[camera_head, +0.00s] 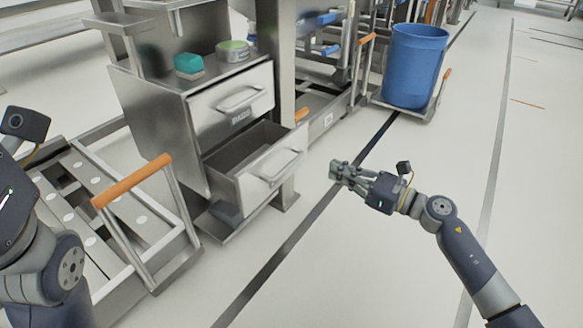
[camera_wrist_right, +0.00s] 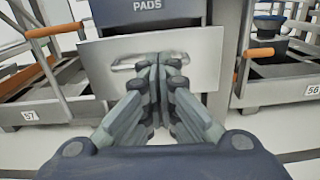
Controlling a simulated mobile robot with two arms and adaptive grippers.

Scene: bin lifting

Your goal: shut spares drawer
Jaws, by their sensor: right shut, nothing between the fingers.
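The lower drawer (camera_head: 268,172) of a steel cabinet (camera_head: 148,118) stands pulled out, its inside looking empty from here. No label is readable on its front. A bar handle (camera_head: 280,166) crosses that front. In the right wrist view the drawer front (camera_wrist_right: 205,62) is straight ahead, with part of its handle (camera_wrist_right: 128,64) behind my fingers. The upper drawer (camera_head: 236,100) is shut and reads "PADS" in the wrist view. My right gripper (camera_head: 337,170) is shut and empty, to the right of the open drawer and apart from it. My left arm shows at the left edge, its fingertips out of frame.
A cart with an orange handle (camera_head: 132,181) stands left of the cabinet. A blue bin (camera_head: 413,68) stands on a cart behind. A teal block (camera_head: 188,63) and a green round tin (camera_head: 233,49) lie on the cabinet top. The floor at right is clear.

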